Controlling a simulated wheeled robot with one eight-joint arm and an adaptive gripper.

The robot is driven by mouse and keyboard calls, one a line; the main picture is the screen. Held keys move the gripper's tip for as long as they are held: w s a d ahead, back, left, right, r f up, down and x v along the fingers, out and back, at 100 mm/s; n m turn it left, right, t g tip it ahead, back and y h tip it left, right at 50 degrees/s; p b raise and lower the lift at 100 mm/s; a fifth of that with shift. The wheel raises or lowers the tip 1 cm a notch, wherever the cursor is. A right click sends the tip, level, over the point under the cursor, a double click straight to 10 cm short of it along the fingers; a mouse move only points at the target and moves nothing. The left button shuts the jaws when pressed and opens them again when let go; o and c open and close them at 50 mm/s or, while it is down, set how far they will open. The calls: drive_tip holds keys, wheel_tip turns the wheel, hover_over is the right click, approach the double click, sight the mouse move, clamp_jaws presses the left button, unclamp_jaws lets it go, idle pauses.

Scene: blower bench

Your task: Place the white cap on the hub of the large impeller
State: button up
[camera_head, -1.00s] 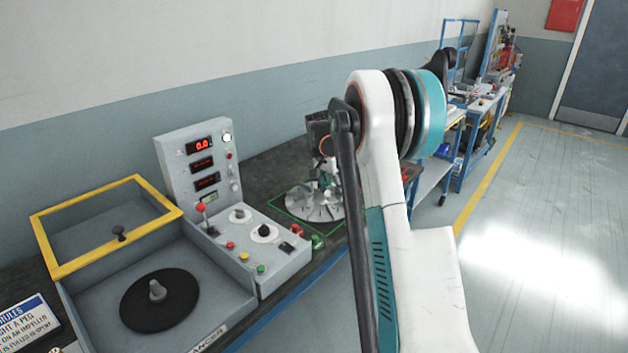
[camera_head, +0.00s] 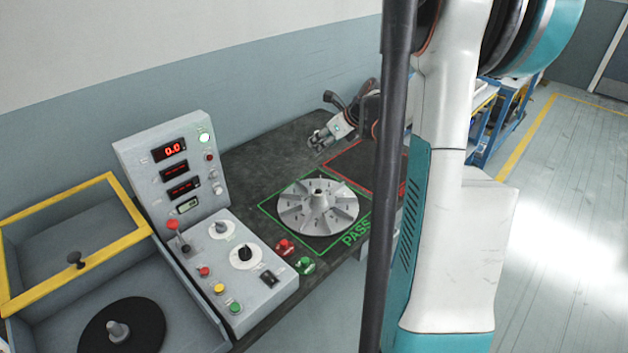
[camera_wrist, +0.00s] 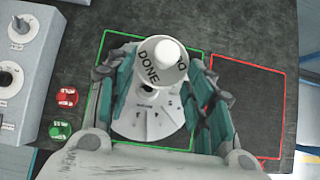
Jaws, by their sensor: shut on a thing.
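The large impeller (camera_head: 306,215) is a light grey bladed disc lying in the green-outlined area of the bench. Its raised hub (camera_head: 319,191) shows a dark top in the head view. My gripper (camera_head: 320,141) is above the bench, behind the impeller in that picture. The cap has a rounded white top. Behind it lies the impeller (camera_wrist: 150,120), with its hub partly hidden. The cap cannot be clearly made out in the head view.
A grey control box (camera_head: 180,170) with red displays stands left of the impeller. A red button (camera_head: 285,247) and a green button (camera_head: 305,265) are near the bench's front edge. A red-outlined area (camera_wrist: 245,105) right of the impeller is empty. A yellow-framed lid (camera_head: 120,238) stands at left.

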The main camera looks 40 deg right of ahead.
drive_tip(key=shift+d+f, duration=0.1)
drive_tip(key=shift+f, duration=0.25)
wheel_tip(320, 180, down, 19)
drive_tip(key=b, duration=0.6)
drive_tip(key=shift+f+b, duration=0.15)
drive_tip(key=shift+b, duration=0.15)
drive_tip(key=o, duration=0.9)
drive_tip(key=shift+o, duration=0.2)
drive_tip(key=shift+s+r, duration=0.1)
drive_tip(key=shift+r, duration=0.2)
drive_tip(key=p+v, duration=0.3)
drive_tip(key=v, duration=0.8)
drive_tip(key=shift+s+r+p, duration=0.2)
drive_tip(key=shift+p, duration=0.15)
